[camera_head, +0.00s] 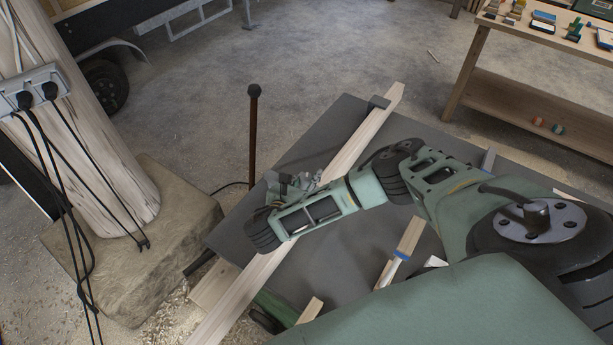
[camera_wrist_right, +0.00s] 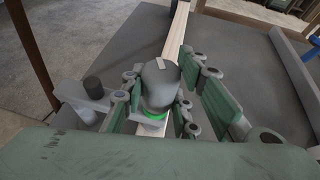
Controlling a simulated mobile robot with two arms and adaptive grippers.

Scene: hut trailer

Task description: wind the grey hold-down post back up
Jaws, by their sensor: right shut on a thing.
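The grey hold-down post shows in the right wrist view as a rounded grey knob (camera_wrist_right: 160,82) with a pale line on its top and a bright green ring at its foot. My right gripper (camera_wrist_right: 165,95) is shut on this knob, with green-padded fingers on either side of it. In the head view my right gripper (camera_head: 298,182) is over the pale wooden board (camera_head: 350,153), and the post there is mostly hidden by the gripper. The board runs lengthwise beneath, across the dark grey table (camera_head: 335,125). My left gripper is not in view.
A brown lever with a dark ball top (camera_head: 253,92) stands upright beyond the table's left edge. A wooden pillar with sockets (camera_head: 38,88) rises at the left. A short grey block (camera_head: 379,103) touches the board's far end. A workbench (camera_head: 535,75) stands back right.

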